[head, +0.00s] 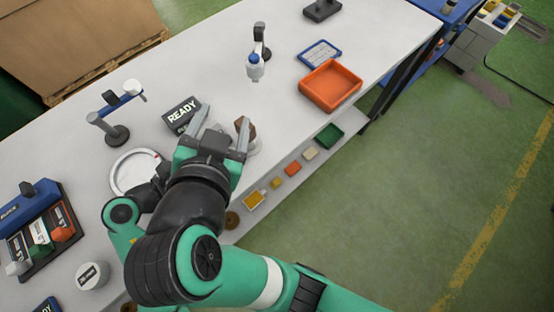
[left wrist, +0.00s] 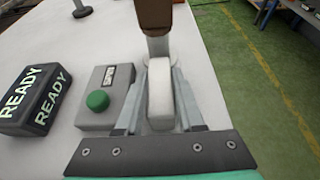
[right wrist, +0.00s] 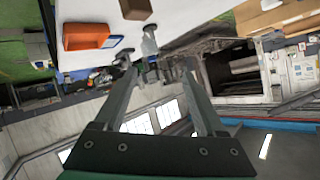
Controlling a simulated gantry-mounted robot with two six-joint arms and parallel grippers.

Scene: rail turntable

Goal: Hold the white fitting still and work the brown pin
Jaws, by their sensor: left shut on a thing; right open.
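The brown pin (head: 247,128) shows in the head view beside the right-hand finger of my right gripper (head: 224,117). Its brown top also shows at the upper edge of the left wrist view (left wrist: 155,14), above the white fitting (left wrist: 160,95). My left gripper (left wrist: 162,80) is shut on the white fitting, with a finger on each side. In the head view my right arm hides most of the left gripper. My right gripper is open, with nothing between its fingers in the right wrist view (right wrist: 163,68). A brown block, probably the pin, shows there at the top (right wrist: 133,9).
A black READY sign (head: 182,112) stands close to the grippers. A grey box with a green button (left wrist: 97,101) is left of the fitting. The table's front edge is near.

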